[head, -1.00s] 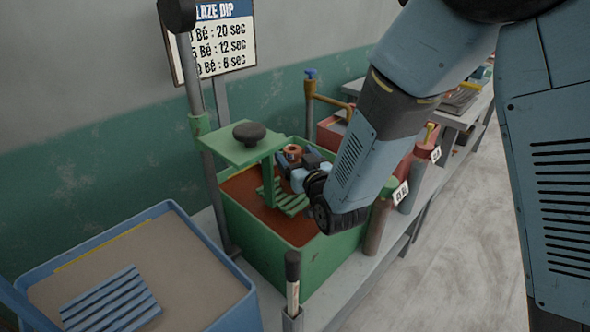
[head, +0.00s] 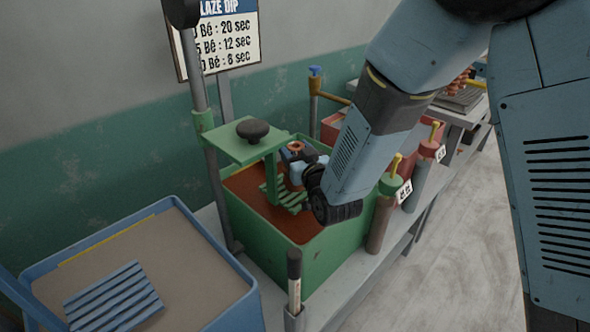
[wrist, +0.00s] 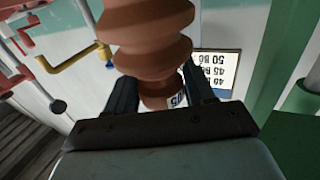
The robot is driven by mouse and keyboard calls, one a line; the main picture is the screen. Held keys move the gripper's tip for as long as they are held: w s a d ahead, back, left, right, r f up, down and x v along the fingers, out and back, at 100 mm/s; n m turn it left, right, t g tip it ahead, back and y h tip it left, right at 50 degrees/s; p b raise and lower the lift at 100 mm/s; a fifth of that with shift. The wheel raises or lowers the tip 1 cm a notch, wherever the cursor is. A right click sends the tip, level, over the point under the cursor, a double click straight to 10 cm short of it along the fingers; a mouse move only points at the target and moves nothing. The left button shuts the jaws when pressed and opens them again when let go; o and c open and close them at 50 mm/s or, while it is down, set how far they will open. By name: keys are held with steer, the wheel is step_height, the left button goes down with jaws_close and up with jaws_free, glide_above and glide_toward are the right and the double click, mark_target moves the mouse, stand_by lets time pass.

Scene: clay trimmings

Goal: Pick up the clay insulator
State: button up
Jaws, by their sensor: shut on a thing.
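The clay insulator (wrist: 150,45) is a reddish-brown ribbed piece that fills the upper middle of the wrist view. My gripper (wrist: 150,98) is shut on it, with one dark finger on each side. In the head view only the top of the insulator (head: 296,147) shows, a small brown ring by my gripper (head: 296,160). My gripper is over the green tank (head: 290,262) of red-brown glaze, close to the green slatted rack (head: 285,195).
A green lift platform (head: 235,148) with a black knob stands over the tank's left side. A blue tank (head: 225,312) with a blue slatted rack is at lower left. A red tank (head: 335,127) stands behind, and a glaze dip sign (head: 222,35) hangs above.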

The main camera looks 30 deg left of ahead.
jaws_close()
steer(key=shift+r, duration=0.2)
